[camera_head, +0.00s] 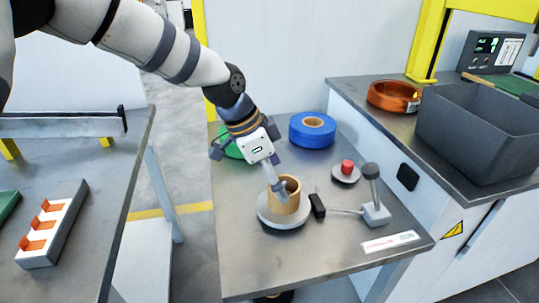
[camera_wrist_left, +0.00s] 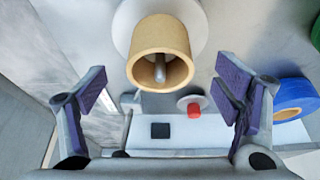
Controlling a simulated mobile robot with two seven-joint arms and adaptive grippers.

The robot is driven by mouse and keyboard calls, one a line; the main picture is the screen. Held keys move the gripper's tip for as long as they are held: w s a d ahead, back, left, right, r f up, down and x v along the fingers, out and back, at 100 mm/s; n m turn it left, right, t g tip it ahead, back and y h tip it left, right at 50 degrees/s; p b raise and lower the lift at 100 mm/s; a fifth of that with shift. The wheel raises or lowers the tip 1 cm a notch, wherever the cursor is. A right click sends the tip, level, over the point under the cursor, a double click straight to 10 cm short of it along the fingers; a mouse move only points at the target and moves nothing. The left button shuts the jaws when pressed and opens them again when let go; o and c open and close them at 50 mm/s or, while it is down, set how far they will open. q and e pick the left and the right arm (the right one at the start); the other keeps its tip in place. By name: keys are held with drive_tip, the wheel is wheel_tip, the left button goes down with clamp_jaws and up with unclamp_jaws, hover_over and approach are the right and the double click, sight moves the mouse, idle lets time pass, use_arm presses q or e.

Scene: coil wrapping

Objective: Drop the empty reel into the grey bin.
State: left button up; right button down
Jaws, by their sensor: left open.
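The empty reel, a tan hollow tube (camera_head: 291,186), stands upright on a round pale turntable (camera_head: 284,222) on the middle bench. In the left wrist view the reel (camera_wrist_left: 158,38) shows its open end with a metal spindle inside. My left gripper (camera_head: 277,188) is above the reel in the head view and partly covers it. In the left wrist view its purple-padded fingers (camera_wrist_left: 168,92) are spread wide, with the reel between and beyond them, not gripped. The grey bin (camera_head: 468,134) stands on the right bench; its inner floor is hidden. My right gripper is out of view.
A blue roll (camera_head: 312,132) and a partly hidden green roll (camera_head: 232,147) lie behind the gripper. A red button (camera_head: 347,167) and a small post device (camera_head: 374,200) are right of the reel. A copper coil (camera_head: 394,96) lies beside the bin.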

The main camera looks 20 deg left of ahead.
use_arm(q)
drive_tip(key=x, duration=0.5)
drive_tip(key=shift+w+d+f, duration=0.1)
drive_tip(key=shift+d+f, duration=0.05)
drive_tip(key=shift+f, duration=0.15)
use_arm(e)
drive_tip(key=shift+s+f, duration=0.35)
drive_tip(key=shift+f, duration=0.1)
